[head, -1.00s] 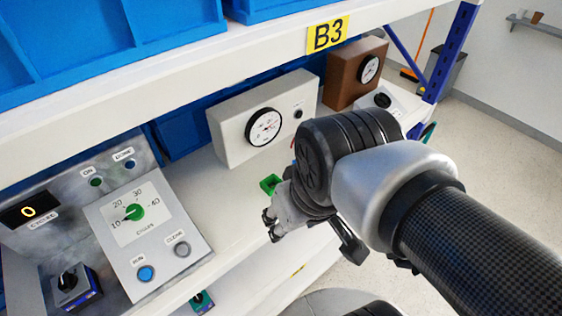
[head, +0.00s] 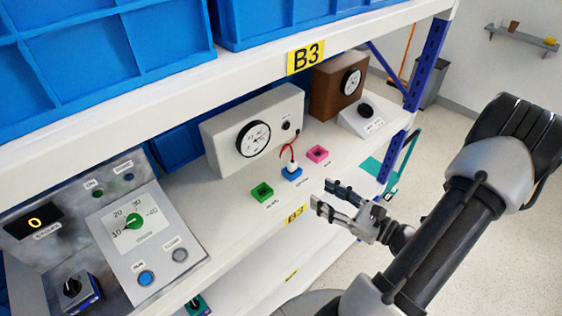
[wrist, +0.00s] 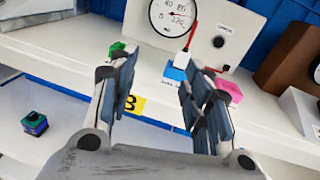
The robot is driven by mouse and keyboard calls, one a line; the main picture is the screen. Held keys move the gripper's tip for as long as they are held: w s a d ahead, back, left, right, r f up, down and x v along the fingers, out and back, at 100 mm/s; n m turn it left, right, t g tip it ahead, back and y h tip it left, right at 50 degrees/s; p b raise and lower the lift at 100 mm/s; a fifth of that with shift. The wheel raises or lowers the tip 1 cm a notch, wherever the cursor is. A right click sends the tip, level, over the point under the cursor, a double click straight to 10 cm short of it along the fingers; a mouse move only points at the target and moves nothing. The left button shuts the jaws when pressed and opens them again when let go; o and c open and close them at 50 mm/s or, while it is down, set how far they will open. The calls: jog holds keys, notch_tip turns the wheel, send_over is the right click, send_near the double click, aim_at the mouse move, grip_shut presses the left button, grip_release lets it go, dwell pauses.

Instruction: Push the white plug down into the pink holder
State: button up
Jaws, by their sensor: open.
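The white plug (head: 292,166) stands upright in the blue holder (head: 291,175) on the shelf, with a red cable running from its top toward the gauge box. In the wrist view the plug (wrist: 181,60) shows between my fingers, farther off. The pink holder (head: 318,153) sits to the right of the blue one and looks empty. It also shows in the wrist view (wrist: 231,90), partly behind my right finger. My gripper (head: 320,194) is open and empty. It is in front of the holders near the shelf's front edge, apart from the plug.
A green holder (head: 262,192) sits left of the blue one. Behind stand a white gauge box (head: 230,135), a brown gauge box (head: 330,88) and a small white knob box (head: 362,117). A blue rack post (head: 428,62) and an upper shelf bound the space.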

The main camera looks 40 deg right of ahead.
jog(key=s+d+m+h, duration=0.1)
jog(key=d+m+h, duration=0.1)
jog(key=b, duration=0.1)
send_near(294, 163)
jog(key=shift+t, duration=0.4)
jog(key=w, duration=0.3)
jog(key=w+a, duration=0.1)
jog(key=shift+w+f, duration=0.35)
jog(key=shift+w+a+b, duration=0.15)
jog(key=shift+w+b, duration=0.25)
jog(key=shift+w, duration=2.6)
jog(key=shift+r, duration=0.1)
grip_shut()
